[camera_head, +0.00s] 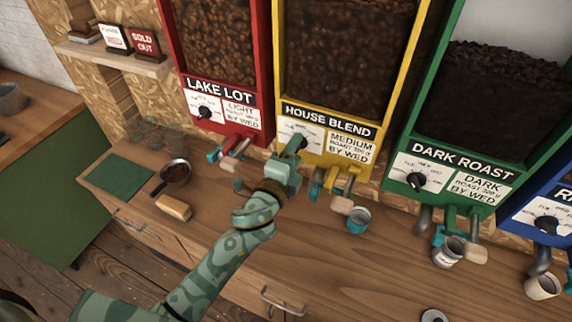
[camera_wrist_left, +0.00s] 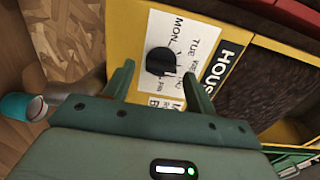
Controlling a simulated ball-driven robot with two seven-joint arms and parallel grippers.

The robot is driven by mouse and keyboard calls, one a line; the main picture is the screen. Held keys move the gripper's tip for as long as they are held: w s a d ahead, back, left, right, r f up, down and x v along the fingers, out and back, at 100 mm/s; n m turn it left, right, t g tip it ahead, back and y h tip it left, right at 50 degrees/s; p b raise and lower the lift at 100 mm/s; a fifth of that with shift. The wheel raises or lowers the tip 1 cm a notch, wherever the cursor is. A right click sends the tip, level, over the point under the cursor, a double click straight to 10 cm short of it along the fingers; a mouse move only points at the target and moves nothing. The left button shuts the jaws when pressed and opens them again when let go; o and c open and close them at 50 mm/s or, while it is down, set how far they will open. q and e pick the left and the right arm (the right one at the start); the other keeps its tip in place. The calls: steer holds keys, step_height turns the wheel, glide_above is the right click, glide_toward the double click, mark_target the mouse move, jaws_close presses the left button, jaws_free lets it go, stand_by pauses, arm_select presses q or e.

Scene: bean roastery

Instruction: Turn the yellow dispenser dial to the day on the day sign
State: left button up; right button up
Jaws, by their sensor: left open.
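The yellow dispenser (camera_head: 320,161), labelled HOUSE BLEND, stands second from the left. Its black dial (camera_wrist_left: 160,62) shows in the left wrist view, on a white plate with MON and TUE legible; which day it points at I cannot tell. In the head view my left gripper (camera_head: 297,147) covers the dial. In the wrist view its open fingers (camera_wrist_left: 158,74) straddle the dial from the near side, apparently with gaps; I cannot tell whether they touch. A small white sign (camera_head: 114,38) with a dark frame stands on the shelf, its text too small to read. My right gripper is out of view.
Red (camera_head: 247,139), green (camera_head: 395,177) and blue (camera_head: 510,208) dispensers flank the yellow one. A teal cup (camera_head: 359,220) stands below its spouts. A SOLD OUT sign (camera_head: 145,42) sits on the shelf. The wooden counter (camera_head: 330,270) is mostly clear in front.

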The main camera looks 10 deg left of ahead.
arm_select(q)
steer(key=s+a+b, duration=0.3)
steer(key=s, duration=1.3)
steer(key=shift+w, duration=0.1)
steer(key=s+a+f+n+g+b, duration=0.1)
steer(key=s+f+n+g, duration=0.2)
steer(key=f, duration=0.8)
steer(key=s+a+f+n+g+y+b, duration=0.1)
steer(key=s+f+n+g, duration=0.15)
steer(key=f, duration=0.85)
steer(key=s+a+f+n+g+b, duration=0.1)
steer(key=s+f+n+g, duration=0.15)
steer(key=f, duration=0.95)
steer(key=s+a+f+n+g+b, duration=0.3)
steer(key=s+f, duration=0.5)
steer(key=f, duration=0.2)
steer(key=s+a+f+n+g+y+b, duration=0.1)
steer(key=s+a+f+n+g+b, duration=0.1)
steer(key=s+f, duration=0.6)
steer(key=s+a+f+n+g+y+b, duration=0.1)
steer(key=s+a+f+n+g+b, duration=0.2)
steer(key=s+f, duration=0.5)
step_height(320, 180, down, 4)
steer(key=a+b, duration=0.1)
steer(key=b, duration=0.1)
steer(key=shift+s+a+f+n+g+b, duration=0.2)
steer(key=shift+s+f+n+g+b, duration=0.1)
steer(key=shift+s+g+b, duration=0.1)
